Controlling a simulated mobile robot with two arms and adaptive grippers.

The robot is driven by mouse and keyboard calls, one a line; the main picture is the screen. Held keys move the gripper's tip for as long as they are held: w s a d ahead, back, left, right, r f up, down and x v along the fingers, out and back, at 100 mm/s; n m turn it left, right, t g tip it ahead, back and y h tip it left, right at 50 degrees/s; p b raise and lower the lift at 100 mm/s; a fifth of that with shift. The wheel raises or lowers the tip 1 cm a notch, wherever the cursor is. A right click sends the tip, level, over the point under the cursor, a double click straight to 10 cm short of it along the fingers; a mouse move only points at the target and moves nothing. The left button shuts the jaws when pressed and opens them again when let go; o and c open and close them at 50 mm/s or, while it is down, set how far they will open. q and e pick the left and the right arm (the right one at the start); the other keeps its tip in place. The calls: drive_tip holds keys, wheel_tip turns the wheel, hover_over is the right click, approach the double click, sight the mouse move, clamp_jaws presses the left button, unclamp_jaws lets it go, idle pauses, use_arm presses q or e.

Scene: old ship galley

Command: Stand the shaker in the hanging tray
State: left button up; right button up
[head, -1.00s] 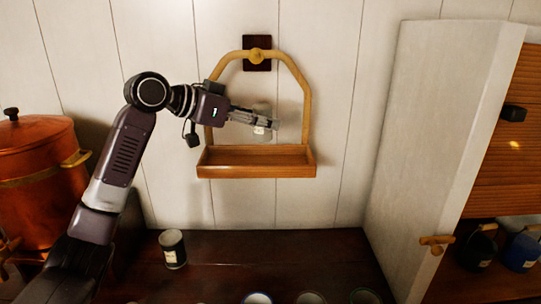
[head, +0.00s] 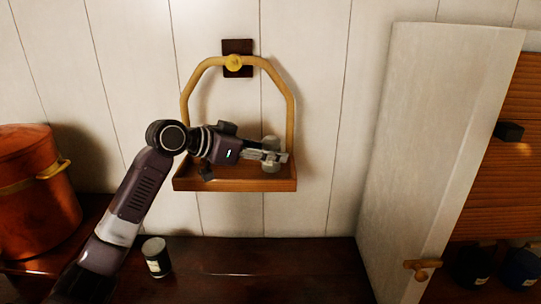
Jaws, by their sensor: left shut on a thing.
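The shaker (head: 270,143) is a pale, whitish cylinder. It is upright at the right part of the hanging tray (head: 236,185), a shallow wooden tray under a yellowish arched handle. My left gripper (head: 278,156) reaches in from the left and is shut around the shaker's middle. The shaker's lower end is down within the tray's outline, behind the front rim. I cannot tell whether its base touches the tray floor. My right gripper is not in view.
The tray hangs from a knob (head: 234,63) on the white plank wall. A copper pot (head: 35,190) is at the left. An open cabinet door (head: 430,150) stands at the right.

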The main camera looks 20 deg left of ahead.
use_arm(q)
drive_tip(key=shift+s+a+f, duration=0.15)
drive_tip(key=shift+a+f, duration=0.05)
drive_tip(key=shift+f, duration=0.6)
drive_tip(key=shift+d+f, duration=0.1)
drive_tip(key=shift+f, duration=0.05)
drive_tip(key=o, duration=0.9)
drive_tip(key=shift+o, duration=1.6)
drive_tip(key=shift+r, duration=0.2)
drive_tip(key=shift+s+a, duration=0.15)
drive_tip(key=shift+a, duration=0.15)
drive_tip(key=b+v, duration=0.4)
drive_tip(key=v, duration=0.6)
drive_tip(key=shift+s+a, duration=0.15)
drive_tip(key=shift+s, duration=0.15)
drive_tip(key=shift+s+a+r, duration=0.2)
drive_tip(key=shift+s+r, duration=0.05)
drive_tip(key=shift+s, duration=0.05)
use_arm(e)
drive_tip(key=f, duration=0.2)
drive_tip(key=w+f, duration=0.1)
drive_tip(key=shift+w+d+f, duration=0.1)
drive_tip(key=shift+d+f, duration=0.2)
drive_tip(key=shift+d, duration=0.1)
